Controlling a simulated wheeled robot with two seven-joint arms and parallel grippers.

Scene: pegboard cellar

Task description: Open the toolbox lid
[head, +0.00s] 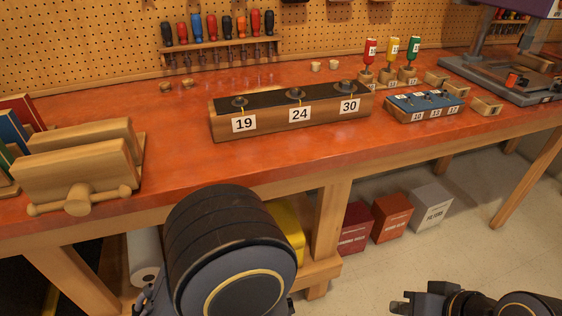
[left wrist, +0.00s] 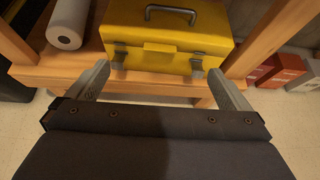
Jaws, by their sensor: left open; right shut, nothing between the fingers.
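The yellow toolbox (left wrist: 165,40) stands on the wooden shelf under the bench, in the upper middle of the left wrist view. Its lid is closed, with a dark handle (left wrist: 171,12) on top and two grey latches on its front. In the head view only a yellow part (head: 287,228) shows behind my left arm. My left gripper (left wrist: 166,84) is open and empty, its two fingers pointing at the toolbox front, apart from it as far as I can tell. My right gripper (head: 408,300) is shut and empty at the lower right of the head view, away from the toolbox.
The bench (head: 180,150) with its wooden legs stands above the shelf (left wrist: 140,82). A white roll (left wrist: 67,24) lies left of the toolbox. Red, orange and white boxes (head: 392,218) stand on the floor to the right. The floor at right front is clear.

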